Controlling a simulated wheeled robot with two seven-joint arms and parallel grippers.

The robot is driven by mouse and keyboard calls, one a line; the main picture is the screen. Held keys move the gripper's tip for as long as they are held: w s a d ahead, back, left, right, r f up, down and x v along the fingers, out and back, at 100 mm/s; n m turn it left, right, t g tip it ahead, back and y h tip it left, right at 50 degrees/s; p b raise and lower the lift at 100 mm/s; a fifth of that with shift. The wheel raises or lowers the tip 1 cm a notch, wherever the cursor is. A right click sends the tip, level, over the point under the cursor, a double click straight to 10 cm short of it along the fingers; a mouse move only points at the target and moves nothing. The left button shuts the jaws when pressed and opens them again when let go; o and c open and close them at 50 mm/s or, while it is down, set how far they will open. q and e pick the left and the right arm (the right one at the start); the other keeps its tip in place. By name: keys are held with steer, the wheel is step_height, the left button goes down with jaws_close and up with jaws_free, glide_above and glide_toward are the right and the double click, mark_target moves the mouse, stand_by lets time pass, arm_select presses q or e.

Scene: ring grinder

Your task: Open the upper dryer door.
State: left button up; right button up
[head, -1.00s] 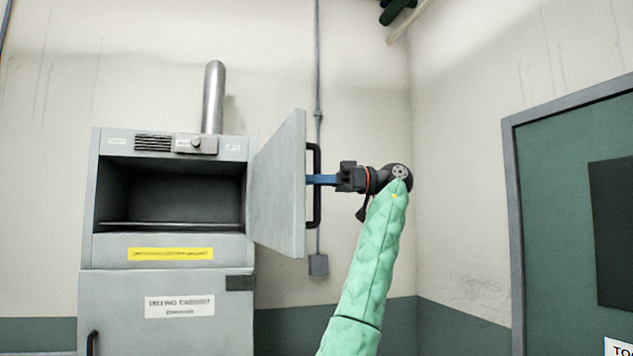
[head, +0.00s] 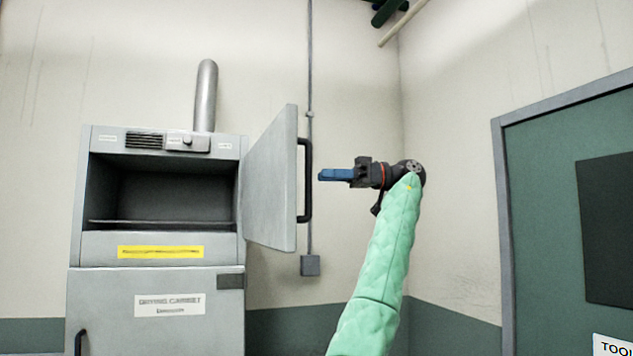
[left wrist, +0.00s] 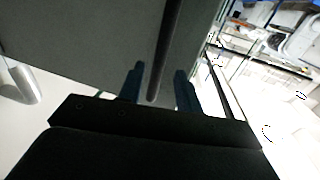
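The upper dryer door (head: 270,180) stands wide open, swung out to the right of the drying cabinet (head: 155,306). Its dark bar handle (head: 306,180) is on the side facing my left gripper. My left gripper (head: 322,175), with blue fingers, is just right of the handle and apart from it. In the left wrist view the two fingers (left wrist: 158,80) are spread, and the dark handle bar (left wrist: 166,50) shows between and beyond them. The upper chamber (head: 160,192) is exposed, with a shelf inside. My right gripper is not in view.
A lower cabinet door with a handle (head: 80,342) is below the upper chamber. A wall conduit ends in a grey box (head: 310,265) behind the door. A green room door (head: 545,220) is at the right. Free space lies between it and my arm.

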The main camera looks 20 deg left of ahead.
arm_select(q)
steer(key=shift+v, duration=1)
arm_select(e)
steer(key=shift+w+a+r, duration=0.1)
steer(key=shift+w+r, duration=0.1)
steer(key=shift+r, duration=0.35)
